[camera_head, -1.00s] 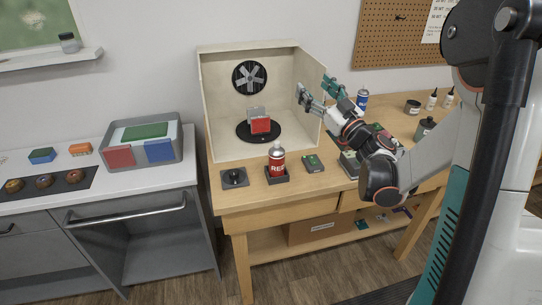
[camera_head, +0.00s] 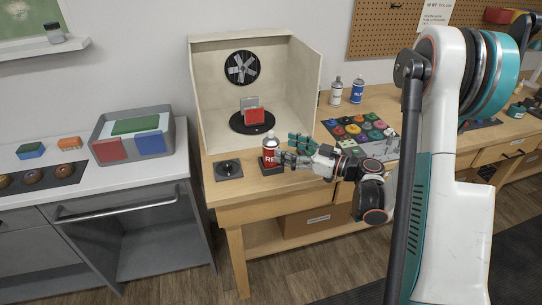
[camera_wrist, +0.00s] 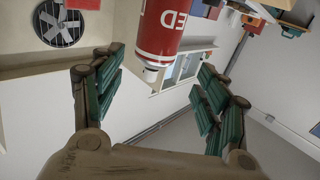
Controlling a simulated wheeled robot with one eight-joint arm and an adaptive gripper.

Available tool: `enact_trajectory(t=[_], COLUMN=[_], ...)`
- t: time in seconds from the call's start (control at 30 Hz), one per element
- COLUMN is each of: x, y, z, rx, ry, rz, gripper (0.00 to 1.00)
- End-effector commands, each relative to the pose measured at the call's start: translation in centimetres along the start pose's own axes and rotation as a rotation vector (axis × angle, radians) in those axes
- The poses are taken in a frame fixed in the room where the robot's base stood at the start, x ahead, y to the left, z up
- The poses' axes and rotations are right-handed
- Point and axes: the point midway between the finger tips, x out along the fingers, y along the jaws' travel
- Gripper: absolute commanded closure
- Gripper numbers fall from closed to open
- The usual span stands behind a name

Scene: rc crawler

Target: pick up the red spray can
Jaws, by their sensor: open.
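The red spray can (camera_head: 270,152) stands upright in a dark square holder (camera_head: 271,169) at the front edge of the wooden workbench, in front of the spray booth. My gripper (camera_head: 284,148) is open and lies just to the right of the can, its fingers pointing left toward it. In the wrist view the can (camera_wrist: 162,32) shows large at the top centre, with its white nozzle end toward me. It appears ahead of and between the open teal-padded fingers (camera_wrist: 160,95). I cannot tell from the views whether a finger touches the can.
The booth (camera_head: 205,95) holds a dark turntable (camera_head: 240,122) with a red part on it. An empty dark holder (camera_head: 229,170) sits left of the can. A blue can (camera_head: 356,91) and a grey can (camera_head: 336,92) stand behind my arm. A grey tray (camera_head: 172,131) is on the left counter.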

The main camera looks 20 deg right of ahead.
Motion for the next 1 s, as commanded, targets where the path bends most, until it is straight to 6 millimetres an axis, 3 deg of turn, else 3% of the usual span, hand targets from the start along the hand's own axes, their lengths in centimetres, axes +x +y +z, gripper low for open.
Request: enact_trajectory(t=[0.37,0.63,0.9,1.0], x=[2.6,6.3,6.7,6.7], y=[0.2,0.7,0.8,0.8], z=[0.2,0.3,0.2,0.2], rx=[-0.001,-0.001,-0.001,-0.001], ry=[0.001,0.001,0.001,0.001], rz=[-0.001,-0.002,0.001,0.001], gripper=[0.32,0.32,0.32,0.55])
